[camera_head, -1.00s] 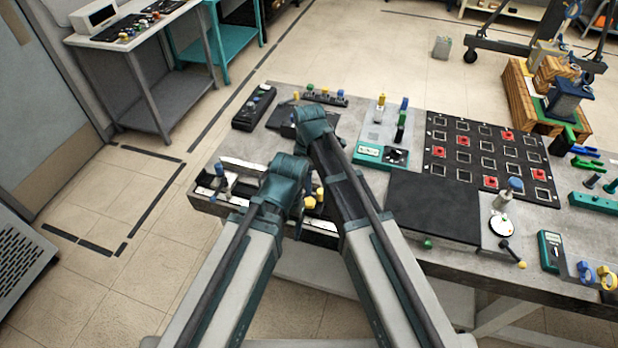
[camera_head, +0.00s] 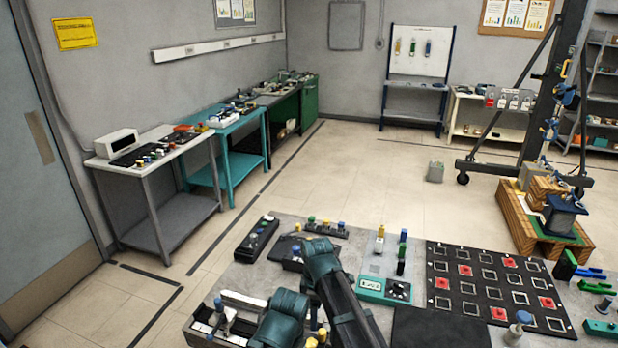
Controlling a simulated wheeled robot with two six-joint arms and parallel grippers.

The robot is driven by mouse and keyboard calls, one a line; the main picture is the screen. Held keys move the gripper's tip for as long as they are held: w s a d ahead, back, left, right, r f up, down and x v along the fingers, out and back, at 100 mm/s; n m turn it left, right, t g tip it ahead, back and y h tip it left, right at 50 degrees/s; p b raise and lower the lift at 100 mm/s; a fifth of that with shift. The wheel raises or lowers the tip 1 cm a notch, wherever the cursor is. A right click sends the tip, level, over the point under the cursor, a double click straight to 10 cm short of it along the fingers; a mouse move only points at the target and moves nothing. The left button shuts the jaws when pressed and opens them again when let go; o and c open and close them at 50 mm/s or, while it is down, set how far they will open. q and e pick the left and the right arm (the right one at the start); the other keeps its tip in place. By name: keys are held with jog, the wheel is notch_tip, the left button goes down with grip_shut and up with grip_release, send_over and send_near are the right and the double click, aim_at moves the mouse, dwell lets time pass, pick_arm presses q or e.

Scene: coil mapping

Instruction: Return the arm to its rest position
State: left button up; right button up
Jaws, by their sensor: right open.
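My right arm (camera_head: 345,305) comes up from the bottom edge, with its teal end joint (camera_head: 319,258) over the near-left part of the workbench (camera_head: 225,280). My right gripper (camera_head: 288,252) is mostly hidden by that joint; it is open and holds nothing that I can see. My left arm (camera_head: 283,318) shows only as a teal joint at the bottom edge, over the tray with small parts (camera_head: 243,300). My left gripper does not show.
On the bench stand a black board with red squares (camera_head: 490,283), a teal meter (camera_head: 384,289) and a dark control box (camera_head: 257,238). Side tables (camera_head: 170,140) line the left wall. A hoist stand (camera_head: 545,110) is at the right.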

jog(key=s+d+m, duration=1.1)
jog(key=d+m, duration=0.4)
jog(key=m, duration=0.1)
jog(key=s+a+f+n+b, duration=0.1)
jog(key=s+a+f+b, duration=0.1)
jog(key=a, duration=0.3)
jog(key=s+a+f+n+h+b, duration=0.1)
jog(key=s+a+f+n+b, duration=0.1)
jog(key=a, duration=0.4)
jog(key=shift+s+n, duration=0.3)
jog(key=shift+s, duration=0.35)
